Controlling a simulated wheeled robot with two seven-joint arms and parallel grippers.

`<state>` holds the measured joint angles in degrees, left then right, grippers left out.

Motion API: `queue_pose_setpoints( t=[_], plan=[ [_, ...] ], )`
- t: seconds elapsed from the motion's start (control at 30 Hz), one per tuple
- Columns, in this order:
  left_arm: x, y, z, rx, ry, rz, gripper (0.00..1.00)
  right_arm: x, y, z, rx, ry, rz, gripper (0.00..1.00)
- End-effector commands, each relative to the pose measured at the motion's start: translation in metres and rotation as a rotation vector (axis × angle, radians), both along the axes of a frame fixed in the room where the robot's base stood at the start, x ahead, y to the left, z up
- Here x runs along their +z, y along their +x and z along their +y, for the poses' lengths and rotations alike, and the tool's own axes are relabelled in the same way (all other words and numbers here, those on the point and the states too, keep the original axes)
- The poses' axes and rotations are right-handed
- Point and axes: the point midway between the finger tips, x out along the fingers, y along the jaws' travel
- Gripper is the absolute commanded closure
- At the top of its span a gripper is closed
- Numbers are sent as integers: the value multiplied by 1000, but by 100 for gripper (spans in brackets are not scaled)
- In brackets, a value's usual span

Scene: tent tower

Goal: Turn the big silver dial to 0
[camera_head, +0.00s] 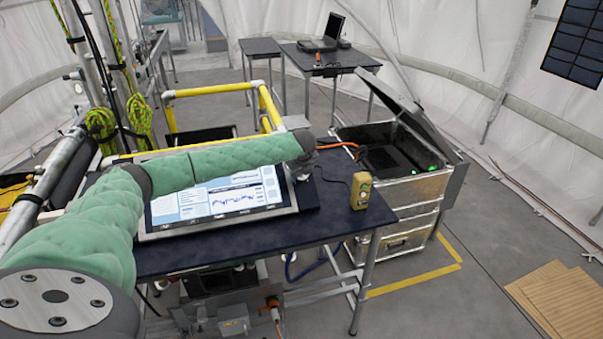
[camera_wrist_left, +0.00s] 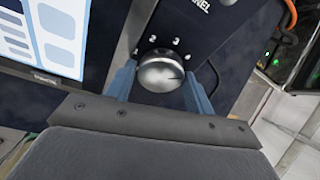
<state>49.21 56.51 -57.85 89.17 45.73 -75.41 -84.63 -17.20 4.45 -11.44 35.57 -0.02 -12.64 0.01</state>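The big silver dial (camera_wrist_left: 160,74) sits on a dark panel (camera_wrist_left: 210,38) in the left wrist view. The numbers 1, 2, 3 and 4 show around its upper side; no 0 is visible. A dark mark on its face lies toward the right, below the 4. My left gripper (camera_wrist_left: 161,80) has its two blue fingers apart, one on each side of the dial. I cannot tell whether they touch it. In the head view, the left gripper (camera_head: 304,158) is over the panel beside the screen, and the dial is hidden. My right gripper is not in view.
A tilted screen (camera_head: 222,194) lies left of the panel on the dark table (camera_head: 290,232). A yellow handheld device (camera_head: 361,190) stands on the table to the right. An open metal case (camera_head: 402,187) with an orange cable is beyond it.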

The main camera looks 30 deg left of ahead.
Motion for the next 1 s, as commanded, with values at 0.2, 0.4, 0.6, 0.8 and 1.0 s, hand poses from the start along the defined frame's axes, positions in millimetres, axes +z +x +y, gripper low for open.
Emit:
queue_pose_setpoints(
  t=[0.2,0.4,0.6,0.8,1.0],
  plan=[
    [0,0,0,0,0,0,74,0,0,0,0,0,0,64],
    [0,0,0,19,-9,-10,74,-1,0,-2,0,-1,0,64],
    [-1,-1,0,92,-43,-49,74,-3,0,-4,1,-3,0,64],
    [-2,-1,0,222,-102,-117,74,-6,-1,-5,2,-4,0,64],
    [-3,-2,-1,377,-172,-199,74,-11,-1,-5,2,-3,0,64]
  ],
)
